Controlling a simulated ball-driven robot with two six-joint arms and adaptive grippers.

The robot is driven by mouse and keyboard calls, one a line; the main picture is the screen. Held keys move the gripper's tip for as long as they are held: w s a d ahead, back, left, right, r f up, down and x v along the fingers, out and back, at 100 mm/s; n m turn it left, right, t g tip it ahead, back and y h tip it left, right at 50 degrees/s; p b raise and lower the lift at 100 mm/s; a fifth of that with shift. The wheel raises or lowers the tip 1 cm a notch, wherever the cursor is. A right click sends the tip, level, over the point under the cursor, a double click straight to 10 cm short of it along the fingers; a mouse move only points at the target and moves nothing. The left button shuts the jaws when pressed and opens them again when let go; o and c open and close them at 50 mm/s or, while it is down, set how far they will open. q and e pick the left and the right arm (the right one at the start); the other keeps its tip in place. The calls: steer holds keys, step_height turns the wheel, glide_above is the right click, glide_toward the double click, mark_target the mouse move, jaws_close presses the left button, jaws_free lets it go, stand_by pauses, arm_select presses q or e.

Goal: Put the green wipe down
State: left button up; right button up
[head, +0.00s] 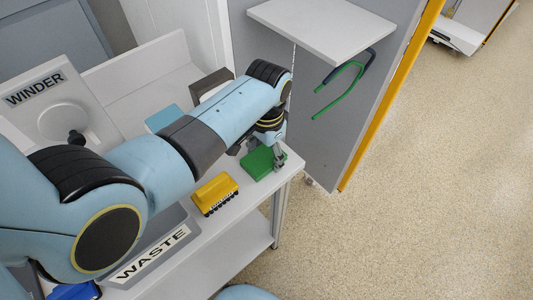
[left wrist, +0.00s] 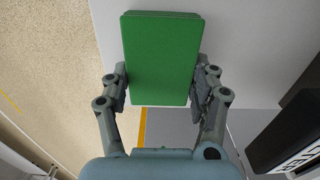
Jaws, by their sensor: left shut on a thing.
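The green wipe (head: 258,164) is a flat rectangular block at the far right corner of the white bench top (head: 246,197). My left gripper (head: 277,158) is shut on it. In the left wrist view the green wipe (left wrist: 161,55) sits between the two fingers of my left gripper (left wrist: 163,88), one on each long side, with its near end over the bench edge. I cannot tell whether its underside touches the bench. My right gripper is not in view.
A yellow brush-like block (head: 215,192) with dark bristles stands on the bench, left of the wipe. A bin labelled WASTE (head: 150,254) is nearer.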

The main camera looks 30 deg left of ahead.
mark_target(267, 155)
arm_select(q)
steer(key=shift+s+r, duration=0.15)
steer(key=o, duration=0.7)
steer(key=shift+f, duration=0.2)
steer(key=shift+c, duration=0.2)
steer(key=o, duration=0.3)
steer(key=shift+r, duration=0.4)
step_height(267, 155, up, 12)
steer(key=shift+f+p, duration=0.2)
steer(key=shift+p, duration=0.2)
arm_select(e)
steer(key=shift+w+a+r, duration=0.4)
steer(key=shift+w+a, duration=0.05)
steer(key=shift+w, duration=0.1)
